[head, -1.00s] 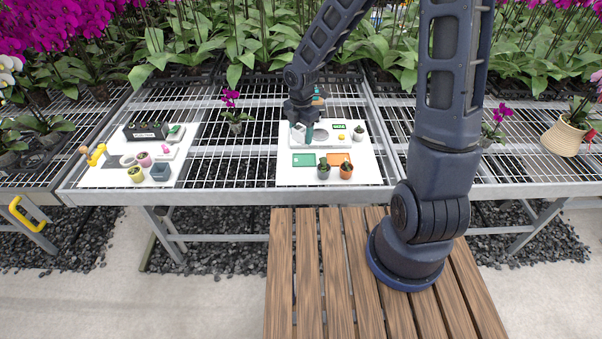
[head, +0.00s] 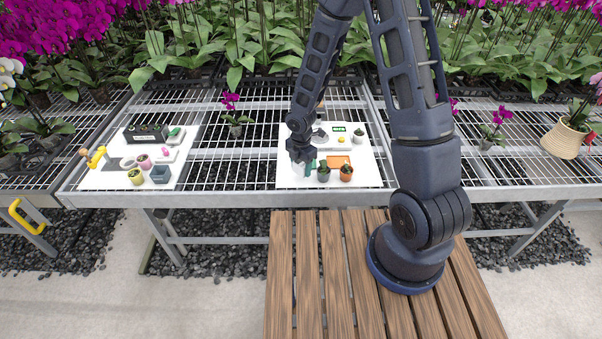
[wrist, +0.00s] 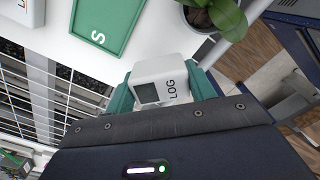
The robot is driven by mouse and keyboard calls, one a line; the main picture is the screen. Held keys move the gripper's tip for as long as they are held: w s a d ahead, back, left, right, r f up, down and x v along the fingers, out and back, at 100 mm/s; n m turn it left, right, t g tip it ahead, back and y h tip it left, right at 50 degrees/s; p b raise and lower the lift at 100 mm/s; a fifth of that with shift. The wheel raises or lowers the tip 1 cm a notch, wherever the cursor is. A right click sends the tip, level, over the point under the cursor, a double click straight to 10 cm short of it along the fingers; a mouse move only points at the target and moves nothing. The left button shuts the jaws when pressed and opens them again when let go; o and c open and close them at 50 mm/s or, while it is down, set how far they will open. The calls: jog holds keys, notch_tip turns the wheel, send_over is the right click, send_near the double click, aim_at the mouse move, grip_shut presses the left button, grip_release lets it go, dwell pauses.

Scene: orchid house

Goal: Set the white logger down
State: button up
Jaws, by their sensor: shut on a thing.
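The white logger (wrist: 172,72), marked LOG and with a grey screen, sits between the green fingers of my gripper (wrist: 162,90) in the wrist view. My gripper is shut on it. In the head view my gripper (head: 304,164) is low over the front left part of the right white board (head: 290,183), and the logger is hidden behind it. The wrist view shows a green panel marked S (wrist: 106,22) just beyond the logger, apart from it. I cannot tell whether the logger touches the board.
A dark potted plant (head: 323,172) stands close to the right of my gripper, and an orange pot (head: 347,172) beside it. An orange panel (head: 339,161) lies behind them. A second white board (head: 106,178) with small pots and a black crate (head: 146,132) lies to the left.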

aim_at(301, 172)
jog(key=shift+f, duration=1.75)
jog(key=shift+f, duration=0.1)
jog(key=o, duration=1)
notch_tip(301, 172, up, 12)
jog(key=shift+d+r, duration=0.1)
jog(key=shift+r, duration=0.1)
